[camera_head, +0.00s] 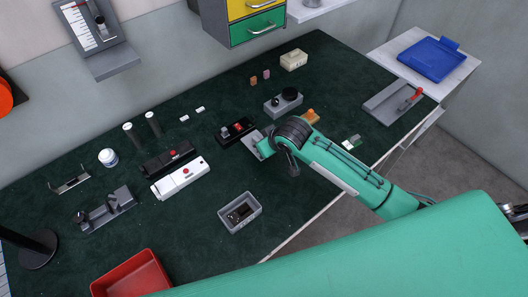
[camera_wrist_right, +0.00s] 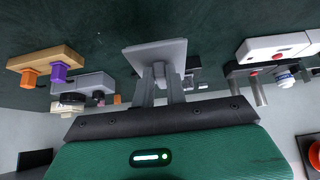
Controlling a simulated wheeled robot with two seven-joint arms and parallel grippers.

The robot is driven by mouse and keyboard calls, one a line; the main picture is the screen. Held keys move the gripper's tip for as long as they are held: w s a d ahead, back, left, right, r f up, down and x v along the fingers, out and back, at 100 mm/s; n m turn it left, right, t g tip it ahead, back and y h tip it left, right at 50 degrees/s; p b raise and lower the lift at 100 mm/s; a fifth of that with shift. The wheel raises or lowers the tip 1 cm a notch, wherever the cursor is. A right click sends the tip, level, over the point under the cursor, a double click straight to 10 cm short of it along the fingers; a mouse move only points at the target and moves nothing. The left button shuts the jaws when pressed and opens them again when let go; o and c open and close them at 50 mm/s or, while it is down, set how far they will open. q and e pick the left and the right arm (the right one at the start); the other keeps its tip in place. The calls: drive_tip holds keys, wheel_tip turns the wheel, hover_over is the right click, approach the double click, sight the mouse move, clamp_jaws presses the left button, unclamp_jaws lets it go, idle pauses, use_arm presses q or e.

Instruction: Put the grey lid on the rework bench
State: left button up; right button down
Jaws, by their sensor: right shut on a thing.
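My right gripper (camera_wrist_right: 162,85) is shut on the grey lid (camera_wrist_right: 155,54), a flat square plate with a stem between the fingers. In the head view the lid (camera_head: 251,139) shows as a small grey plate beside my right gripper (camera_head: 262,147), over the middle of the dark green bench mat and close to a black housing with a red button (camera_head: 236,131). The arm hides part of the lid there. A white side table (camera_head: 401,43) with a blue tray (camera_head: 432,58) stands at the far right; I cannot tell whether it is the rework bench. My left gripper is not in view.
A white housing (camera_head: 180,178) and a dark housing (camera_head: 167,157) lie left of the gripper. A grey open box (camera_head: 257,207) stands nearer, a red bin (camera_head: 133,277) at front left.

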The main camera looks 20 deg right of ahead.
drive_tip(key=shift+f+p, duration=0.35)
drive_tip(key=shift+f, duration=2.45)
drive_tip(key=shift+f, duration=0.1)
drive_tip(key=c, duration=1.4)
unclamp_jaws()
drive_tip(key=shift+c, duration=0.2)
drive_tip(key=b+v, duration=0.1)
drive_tip(key=v, duration=1.1)
drive_tip(key=shift+b, duration=0.35)
drive_tip(key=shift+s, duration=0.1)
